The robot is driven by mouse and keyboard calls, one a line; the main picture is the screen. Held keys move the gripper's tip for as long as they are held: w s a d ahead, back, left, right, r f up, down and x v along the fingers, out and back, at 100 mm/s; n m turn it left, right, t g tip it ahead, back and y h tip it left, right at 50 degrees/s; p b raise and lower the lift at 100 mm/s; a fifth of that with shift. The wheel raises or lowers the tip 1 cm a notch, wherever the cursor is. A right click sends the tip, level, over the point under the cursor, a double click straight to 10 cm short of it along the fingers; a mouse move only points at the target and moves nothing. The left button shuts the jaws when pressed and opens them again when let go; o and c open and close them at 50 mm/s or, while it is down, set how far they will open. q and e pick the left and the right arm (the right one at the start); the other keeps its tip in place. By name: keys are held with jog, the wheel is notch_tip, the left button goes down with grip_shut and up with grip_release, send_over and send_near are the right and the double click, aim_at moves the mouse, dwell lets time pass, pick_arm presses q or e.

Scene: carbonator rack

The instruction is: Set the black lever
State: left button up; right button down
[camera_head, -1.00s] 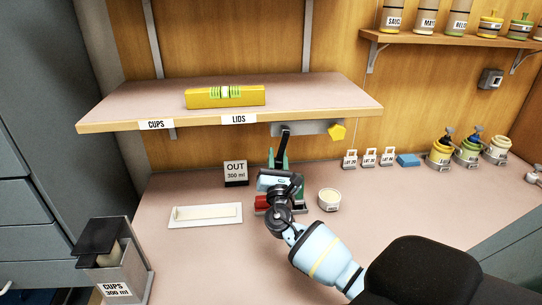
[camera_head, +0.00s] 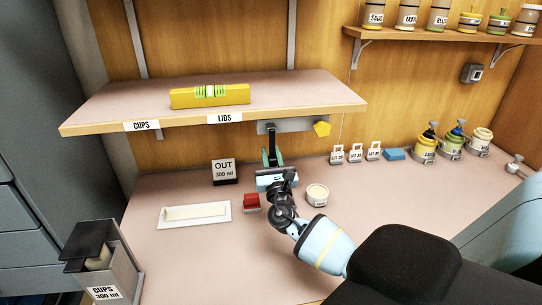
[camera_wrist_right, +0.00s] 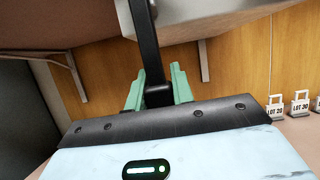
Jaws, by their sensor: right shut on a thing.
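The black lever (camera_head: 271,146) hangs from a grey wall plate (camera_head: 290,126) under the shelf. In the right wrist view the lever (camera_wrist_right: 148,50) comes down from the top as a dark bar and ends in a thick black tip. My right gripper (camera_head: 272,160) is at the lever's lower end. Its green fingers (camera_wrist_right: 157,90) stand on either side of the tip and are closed on it. The contact faces are hidden behind the gripper body. My left gripper is not in view.
The shelf (camera_head: 120,115) with a yellow level (camera_head: 210,95) overhangs the counter. Tagged weights stand right.

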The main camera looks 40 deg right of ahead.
jog(key=c, duration=1.2)
grip_release()
jog(key=shift+d, duration=0.1)
jog(key=shift+s, duration=0.1)
jog(key=v, duration=0.6)
jog(key=shift+s+a+f+b, duration=0.2)
jog(key=shift+f+b, duration=0.05)
jog(key=shift+b, duration=0.15)
jog(key=shift+s+a, duration=0.25)
jog(key=shift+s, duration=0.15)
jog(key=shift+f, duration=0.1)
